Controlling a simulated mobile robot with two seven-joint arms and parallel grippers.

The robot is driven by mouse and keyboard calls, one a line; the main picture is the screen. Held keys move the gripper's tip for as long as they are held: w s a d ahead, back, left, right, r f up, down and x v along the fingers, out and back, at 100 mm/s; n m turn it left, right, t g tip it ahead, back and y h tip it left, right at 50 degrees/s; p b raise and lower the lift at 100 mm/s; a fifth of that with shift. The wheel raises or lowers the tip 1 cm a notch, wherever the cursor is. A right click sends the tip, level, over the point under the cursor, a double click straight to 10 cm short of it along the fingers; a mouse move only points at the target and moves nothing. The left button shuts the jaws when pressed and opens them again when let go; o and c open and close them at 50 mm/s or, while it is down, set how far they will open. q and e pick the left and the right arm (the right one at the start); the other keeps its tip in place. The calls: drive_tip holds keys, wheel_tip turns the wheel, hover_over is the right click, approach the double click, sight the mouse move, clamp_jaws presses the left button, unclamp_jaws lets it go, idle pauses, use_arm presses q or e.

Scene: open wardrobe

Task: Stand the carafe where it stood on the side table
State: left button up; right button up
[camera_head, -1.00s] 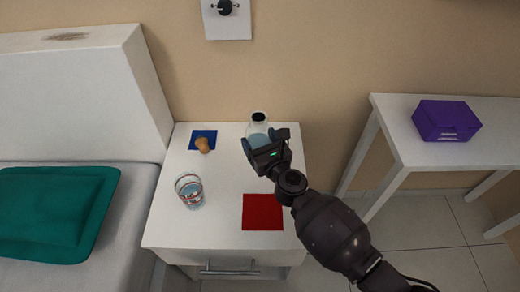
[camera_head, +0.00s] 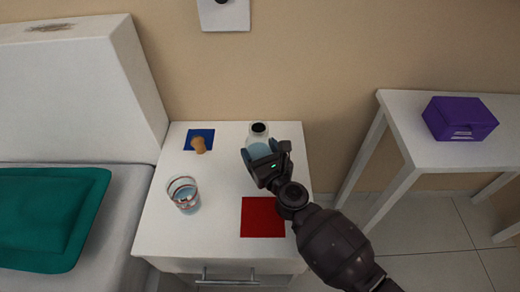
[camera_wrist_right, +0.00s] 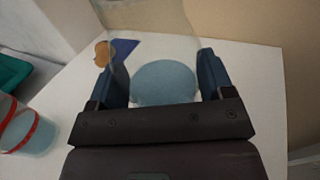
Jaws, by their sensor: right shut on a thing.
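The carafe (camera_head: 258,134) is clear glass with a dark top and bluish water inside. It is upright over the back right part of the white side table (camera_head: 220,215). My right gripper (camera_head: 263,158) is shut on the carafe from the front right. In the right wrist view the carafe (camera_wrist_right: 165,80) sits between the two blue fingers. Whether its base touches the table top is hidden by the gripper. My left gripper is not in view.
A glass of water (camera_head: 184,196) stands at the front left of the table. A cork-like stopper (camera_head: 198,145) rests on a blue square (camera_head: 207,133) at the back left. A red square (camera_head: 262,217) lies at the front right. A purple box (camera_head: 459,118) is on another table.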

drive_tip(key=o, duration=1)
drive_tip(key=shift+o, duration=1.1)
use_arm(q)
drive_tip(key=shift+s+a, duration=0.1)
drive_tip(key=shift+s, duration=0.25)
use_arm(e)
drive_tip(key=shift+o, duration=0.3)
drive_tip(key=shift+r, duration=0.2)
drive_tip(key=p+v, duration=0.1)
drive_tip(key=v, duration=0.9)
drive_tip(key=shift+s+d+f, duration=0.1)
drive_tip(key=shift+s+d, duration=0.05)
drive_tip(key=shift+s, duration=0.1)
drive_tip(key=shift+s+d, duration=0.3)
drive_tip(key=shift+s, duration=0.4)
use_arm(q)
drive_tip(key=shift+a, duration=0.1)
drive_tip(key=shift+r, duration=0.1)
